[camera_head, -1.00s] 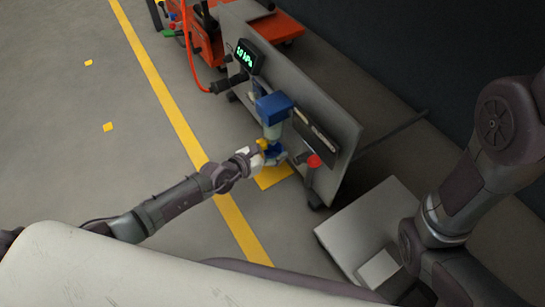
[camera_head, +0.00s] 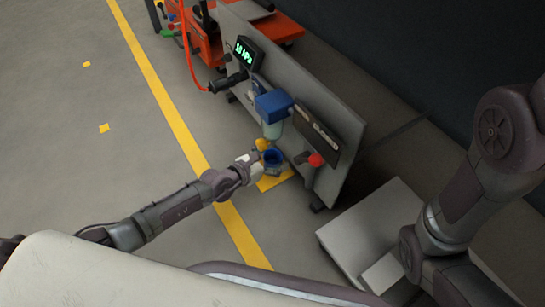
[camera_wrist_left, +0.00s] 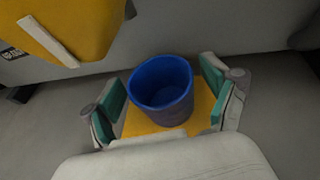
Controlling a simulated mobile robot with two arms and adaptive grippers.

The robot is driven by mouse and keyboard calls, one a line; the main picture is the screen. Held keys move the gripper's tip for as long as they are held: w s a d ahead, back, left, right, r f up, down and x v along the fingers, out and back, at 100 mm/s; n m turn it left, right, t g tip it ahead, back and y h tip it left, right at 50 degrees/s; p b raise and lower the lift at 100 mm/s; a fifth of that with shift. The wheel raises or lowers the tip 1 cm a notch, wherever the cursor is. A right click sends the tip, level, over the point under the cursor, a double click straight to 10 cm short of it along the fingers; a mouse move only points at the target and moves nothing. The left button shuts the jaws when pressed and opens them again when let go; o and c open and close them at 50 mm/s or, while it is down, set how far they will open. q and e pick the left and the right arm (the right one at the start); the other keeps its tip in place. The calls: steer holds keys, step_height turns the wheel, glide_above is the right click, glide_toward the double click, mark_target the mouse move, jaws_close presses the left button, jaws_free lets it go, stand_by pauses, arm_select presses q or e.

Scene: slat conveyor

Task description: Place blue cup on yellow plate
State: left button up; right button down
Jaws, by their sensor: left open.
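The blue cup (camera_head: 274,156) stands upright, open side up, on the flat yellow plate (camera_head: 270,183) on the floor beside the grey panel. The wrist view shows the cup (camera_wrist_left: 162,92) from above with the yellow plate (camera_wrist_left: 203,103) under and around it. My left gripper (camera_head: 264,164) is low at the cup. In the wrist view its green-padded fingers (camera_wrist_left: 160,105) are spread on both sides of the cup, with gaps between pads and cup. The fingers partly hide the cup and plate in the head view. My right gripper is out of view.
A grey panel (camera_head: 345,125) stands right behind the cup. It carries a blue-topped filter unit (camera_head: 274,104) above the cup, a red-knobbed valve (camera_head: 315,160) and a lit display (camera_head: 249,53). Open floor with a yellow line (camera_head: 165,107) lies left.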

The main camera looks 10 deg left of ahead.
arm_select(q)
steer(key=shift+r, duration=0.2)
steer(key=p+v, duration=0.6)
steer(key=v, duration=0.4)
steer(key=shift+s+a+r, duration=0.2)
steer(key=shift+s+a, duration=0.05)
steer(key=shift+s, duration=0.05)
steer(key=shift+s+a+r, duration=0.15)
steer(key=shift+s+a, duration=0.15)
steer(key=shift+s, duration=0.2)
stand_by(1.1)
